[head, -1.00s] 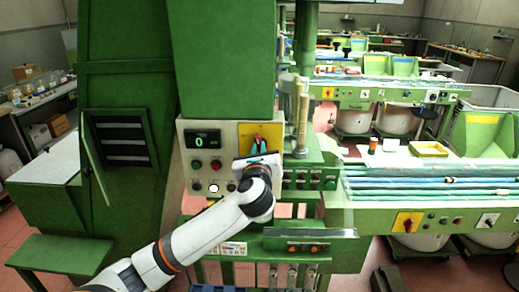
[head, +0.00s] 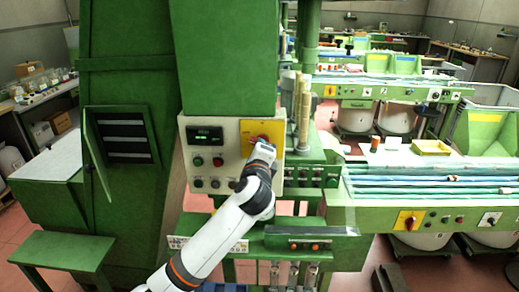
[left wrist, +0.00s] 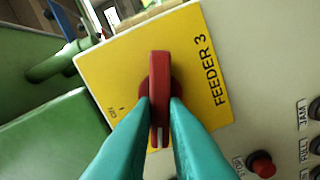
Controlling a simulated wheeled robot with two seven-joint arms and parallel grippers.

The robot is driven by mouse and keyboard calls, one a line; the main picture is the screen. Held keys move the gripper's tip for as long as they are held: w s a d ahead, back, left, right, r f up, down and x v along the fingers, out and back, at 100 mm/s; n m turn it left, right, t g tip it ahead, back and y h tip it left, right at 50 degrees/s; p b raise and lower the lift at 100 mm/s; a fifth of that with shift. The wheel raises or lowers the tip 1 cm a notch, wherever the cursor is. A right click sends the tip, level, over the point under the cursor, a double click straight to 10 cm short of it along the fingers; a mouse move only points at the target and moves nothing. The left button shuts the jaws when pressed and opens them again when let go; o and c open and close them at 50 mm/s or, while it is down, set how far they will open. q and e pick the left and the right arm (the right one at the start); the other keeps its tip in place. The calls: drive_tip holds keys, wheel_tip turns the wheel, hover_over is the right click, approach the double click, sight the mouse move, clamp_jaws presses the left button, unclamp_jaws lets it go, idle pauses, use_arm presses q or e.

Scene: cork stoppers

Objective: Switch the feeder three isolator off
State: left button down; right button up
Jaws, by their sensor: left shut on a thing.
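The feeder three isolator is a red rotary handle (left wrist: 159,75) on a yellow plate (left wrist: 110,65) lettered FEEDER 3. In the left wrist view the handle stands upright in the picture, and the plate and its lettering are turned. My left gripper (left wrist: 159,108) has its teal fingers against both sides of the handle's lower part and is shut on it. Small marks at the plate's lower left are hard to read. In the head view the yellow plate (head: 247,130) is on the grey panel, and my wrist hides the fingers. My right gripper is out of view.
The grey control panel (head: 227,158) also carries a dark display (head: 205,134) and several buttons. A red button (left wrist: 262,164) is near the plate in the left wrist view. Another yellow plate with a red handle (head: 408,221) is on the bench at right.

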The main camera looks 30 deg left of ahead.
use_arm(q)
drive_tip(key=shift+f+n+b, duration=0.2)
drive_tip(key=shift+n+b, duration=0.15)
drive_tip(key=shift+n, duration=1.95)
drive_tip(key=c, duration=1.4)
unclamp_jaws()
drive_tip(key=shift+c, duration=0.2)
drive_tip(key=b+v, duration=0.3)
drive_tip(key=v, duration=0.9)
